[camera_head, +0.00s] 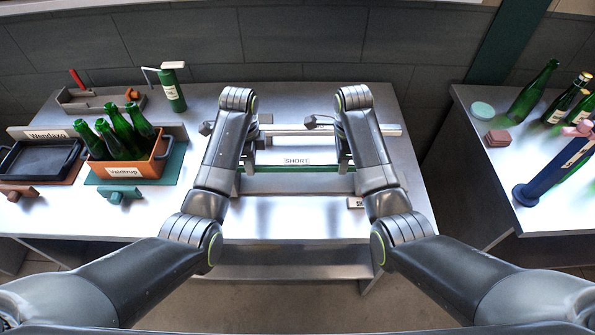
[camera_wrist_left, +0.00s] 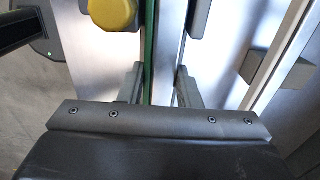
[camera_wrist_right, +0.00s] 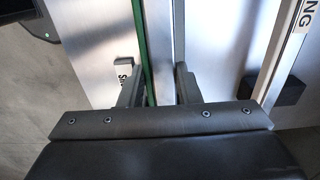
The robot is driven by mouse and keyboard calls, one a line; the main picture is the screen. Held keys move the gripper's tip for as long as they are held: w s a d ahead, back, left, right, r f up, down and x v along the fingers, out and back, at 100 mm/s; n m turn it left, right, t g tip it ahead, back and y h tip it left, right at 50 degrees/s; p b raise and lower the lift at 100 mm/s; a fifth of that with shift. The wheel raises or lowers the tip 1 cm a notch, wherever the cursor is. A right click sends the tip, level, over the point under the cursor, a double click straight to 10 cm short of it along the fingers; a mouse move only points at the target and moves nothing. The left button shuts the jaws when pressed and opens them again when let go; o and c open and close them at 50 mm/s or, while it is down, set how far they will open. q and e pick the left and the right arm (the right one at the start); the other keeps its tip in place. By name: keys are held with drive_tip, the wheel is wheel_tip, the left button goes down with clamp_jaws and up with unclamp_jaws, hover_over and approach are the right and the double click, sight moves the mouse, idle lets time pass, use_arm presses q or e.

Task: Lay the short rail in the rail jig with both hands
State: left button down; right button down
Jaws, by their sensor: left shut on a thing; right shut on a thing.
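The short rail (camera_head: 297,169) is a straight bar with a green edge, lying level and left to right in the head view by the SHORT label (camera_head: 297,161). My left gripper (camera_wrist_left: 160,85) is shut on its left part. My right gripper (camera_wrist_right: 162,85) is shut on its right part; the bar runs between the fingers in both wrist views. In the head view, the arms partly cover both fingertip pairs. The rail jig is the pale metal fixture (camera_head: 290,184) around the rail, with dark blocks. I cannot tell whether the rail touches its seat.
A longer silver rail (camera_head: 385,130) lies behind. A small white tag (camera_head: 356,203) stands front right. An orange crate of green bottles (camera_head: 158,166) and a black tray (camera_head: 38,160) are left. A second table with bottles (camera_head: 530,95) is right. The table front is clear.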

use_arm(q)
drive_tip(key=shift+f, duration=0.3)
use_arm(e)
drive_tip(key=shift+f, duration=0.3)
use_arm(q)
drive_tip(key=c, duration=1.1)
unclamp_jaws()
drive_tip(key=shift+r, duration=0.15)
use_arm(e)
drive_tip(key=c, duration=1.1)
unclamp_jaws()
drive_tip(key=shift+r, duration=0.1)
use_arm(q)
drive_tip(key=shift+o, duration=0.2)
use_arm(e)
drive_tip(key=shift+o, duration=0.2)
use_arm(q)
drive_tip(key=shift+r, duration=0.1)
use_arm(e)
drive_tip(key=shift+r, duration=0.15)
